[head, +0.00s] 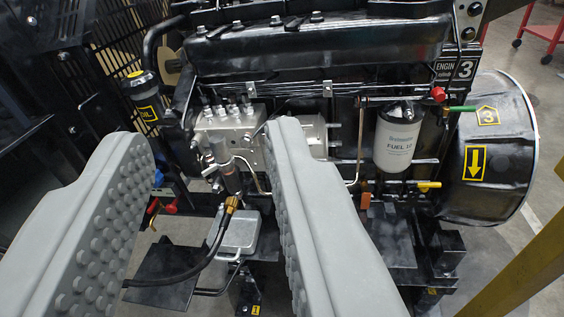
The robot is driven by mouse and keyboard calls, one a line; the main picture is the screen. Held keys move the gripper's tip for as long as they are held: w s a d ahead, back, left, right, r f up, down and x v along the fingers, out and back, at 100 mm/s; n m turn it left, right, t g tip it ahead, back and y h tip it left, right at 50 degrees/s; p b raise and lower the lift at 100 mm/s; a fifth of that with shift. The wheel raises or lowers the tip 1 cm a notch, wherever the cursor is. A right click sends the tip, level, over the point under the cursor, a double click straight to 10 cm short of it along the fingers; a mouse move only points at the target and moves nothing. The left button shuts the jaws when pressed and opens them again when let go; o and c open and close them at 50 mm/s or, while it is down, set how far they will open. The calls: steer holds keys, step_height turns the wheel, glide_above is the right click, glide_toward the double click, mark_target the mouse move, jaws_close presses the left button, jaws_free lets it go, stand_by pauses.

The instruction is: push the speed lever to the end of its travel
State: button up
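My gripper (207,142) is open, its two grey studded fingers wide apart and pointing toward the engine (320,50). Nothing is held between them. The silver injection pump (222,132) shows beyond the gap between the fingertips, with metal fittings on top. The right finger covers part of the area beside the pump. No lever is labelled as the speed lever, and I cannot tell which part it is. A red knob (439,94) and a green handle (462,108) are at the upper right, apart from the gripper.
A white fuel filter (396,138) hangs right of the right finger. A yellow handle (428,185) is below it. A black hose (175,278) with a brass fitting crosses below the gap. A black oil filler (145,100) stands at left. A black flywheel housing (490,150) is at right.

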steer(key=w+f+m+h, duration=0.1)
steer(key=w+f+h, duration=0.1)
steer(key=w+f, duration=0.5)
steer(key=w+f+m+h, duration=0.1)
steer(key=w+f, duration=0.2)
steer(key=f, duration=0.8)
steer(key=w+f+m+h, duration=0.15)
steer(key=w+f, duration=0.25)
steer(key=f, duration=0.6)
steer(key=d+x, duration=0.1)
steer(key=x, duration=1.6)
steer(key=shift+w+g+h, duration=0.2)
steer(key=shift+g+h, duration=0.1)
steer(key=shift+h, duration=0.05)
steer(key=shift+f+n, duration=0.15)
steer(key=shift+n, duration=0.1)
steer(key=shift+c, duration=0.2)
